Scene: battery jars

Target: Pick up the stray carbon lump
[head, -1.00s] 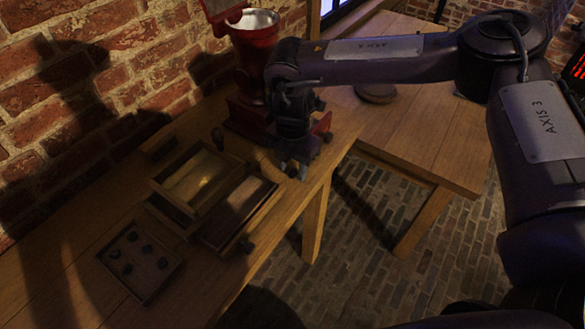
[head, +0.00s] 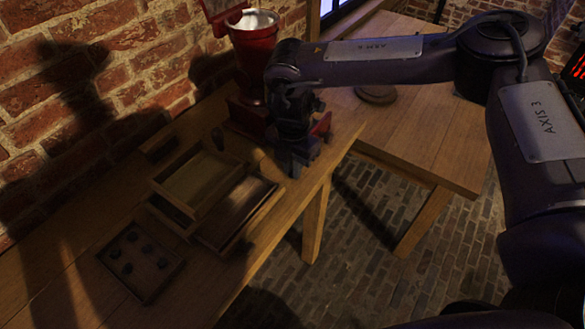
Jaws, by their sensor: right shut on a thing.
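My right gripper (head: 293,170) points down just above the right end of the wooden bench, in front of the red machine. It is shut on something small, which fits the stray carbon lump. The lump itself is hidden by the dark fingers and the shadow, so I cannot make out its shape. Several other dark lumps sit in a shallow tray (head: 150,293) at the lower left, apart from the gripper. My left gripper is not in view.
A red machine with a pale bowl-like top (head: 254,50) stands behind the gripper. Open wooden boxes (head: 215,205) lie left of it. A round dark disc (head: 376,95) rests on the second table (head: 420,130). A brick wall (head: 80,75) bounds the left.

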